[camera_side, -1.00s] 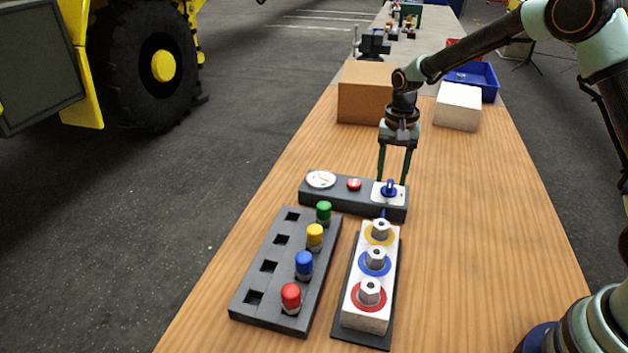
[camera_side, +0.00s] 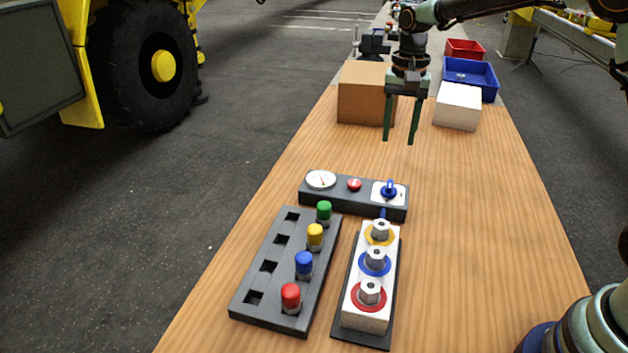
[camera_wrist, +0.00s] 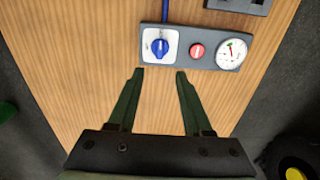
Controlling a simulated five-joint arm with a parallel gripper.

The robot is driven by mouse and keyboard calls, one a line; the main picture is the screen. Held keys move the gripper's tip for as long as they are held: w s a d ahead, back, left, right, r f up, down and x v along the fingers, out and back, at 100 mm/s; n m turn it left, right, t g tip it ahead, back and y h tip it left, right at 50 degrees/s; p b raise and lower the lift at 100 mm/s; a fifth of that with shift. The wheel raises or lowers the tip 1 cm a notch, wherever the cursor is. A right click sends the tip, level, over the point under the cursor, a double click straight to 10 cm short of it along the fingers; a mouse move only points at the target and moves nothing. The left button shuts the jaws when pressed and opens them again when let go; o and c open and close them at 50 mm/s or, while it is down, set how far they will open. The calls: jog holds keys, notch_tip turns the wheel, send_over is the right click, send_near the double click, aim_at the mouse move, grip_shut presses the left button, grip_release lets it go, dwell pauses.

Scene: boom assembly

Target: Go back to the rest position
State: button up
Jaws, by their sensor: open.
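My gripper (camera_side: 399,141) is open and empty in the side view, raised above the table beyond the control panel. Its two dark green fingers point down and touch nothing. In the wrist view the gripper (camera_wrist: 158,72) also shows open, with bare wood between the fingers. The dark grey control panel (camera_side: 335,196) carries a gauge (camera_side: 321,180), a red button (camera_side: 354,184) and a blue knob (camera_side: 389,190) on a white plate. The blue knob (camera_wrist: 159,46), red button (camera_wrist: 197,51) and gauge (camera_wrist: 232,53) also show in the wrist view.
A dark rack (camera_side: 254,279) holds green, yellow, blue and red capped pegs in front. Beside it stands a white block (camera_side: 352,308) with several hex nuts on coloured rings. A brown box (camera_side: 360,92), white box (camera_side: 458,106) and blue bin (camera_side: 472,78) stand behind. The table's right side is clear.

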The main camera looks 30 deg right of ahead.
jog(key=s+r+n+t, duration=0.3)
jog(key=s+r+n, duration=0.1)
jog(key=s+r, duration=0.45)
jog(key=s+n+t, duration=0.1)
jog(key=s+n, duration=0.1)
jog(key=s, duration=0.3)
jog(key=s+a+f+n+t, duration=0.1)
jog(key=s+n, duration=0.2)
jog(key=s, duration=0.2)
jog(key=shift+s+a+f+t, duration=0.2)
jog(key=shift+f+t, duration=0.1)
